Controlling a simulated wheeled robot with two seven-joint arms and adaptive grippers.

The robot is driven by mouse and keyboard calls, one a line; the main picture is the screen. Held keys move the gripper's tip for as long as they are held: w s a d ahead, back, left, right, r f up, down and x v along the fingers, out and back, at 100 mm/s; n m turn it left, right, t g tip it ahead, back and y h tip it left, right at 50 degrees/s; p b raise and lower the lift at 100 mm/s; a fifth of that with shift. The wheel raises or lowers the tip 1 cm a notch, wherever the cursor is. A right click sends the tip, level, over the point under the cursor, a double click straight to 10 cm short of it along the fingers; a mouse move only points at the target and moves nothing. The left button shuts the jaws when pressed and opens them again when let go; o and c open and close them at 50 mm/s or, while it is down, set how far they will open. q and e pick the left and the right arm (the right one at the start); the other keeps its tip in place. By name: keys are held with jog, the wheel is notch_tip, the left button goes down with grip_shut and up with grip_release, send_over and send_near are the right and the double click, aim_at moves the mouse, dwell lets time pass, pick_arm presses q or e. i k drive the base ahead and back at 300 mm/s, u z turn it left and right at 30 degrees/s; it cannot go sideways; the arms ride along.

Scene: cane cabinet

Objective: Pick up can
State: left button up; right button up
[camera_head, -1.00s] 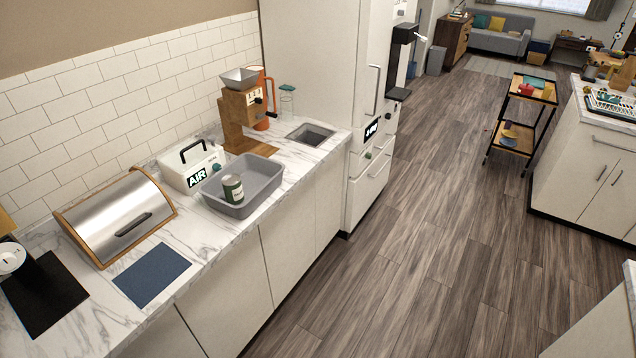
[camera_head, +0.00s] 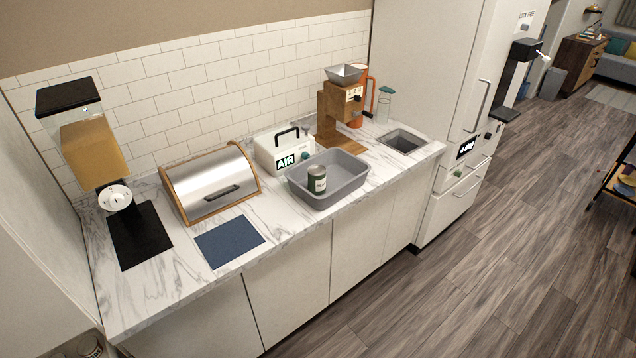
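Neither of my grippers shows in the head view.
A white AIR box (camera_head: 270,150) and a bread box (camera_head: 212,182) stand left of the tray. A wooden grinder (camera_head: 332,115) stands behind it, with a small sink (camera_head: 402,142) to the right. The floor (camera_head: 470,265) before the counter is clear.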

aim_at(317, 173)
jog(key=u, duration=0.1)
jog(key=k, duration=0.5)
jog(key=z, duration=0.7)
jog(key=i, duration=1.55)
jog(key=u, duration=1.1)
jog(key=i, duration=0.6)
jog(key=u, duration=0.65)
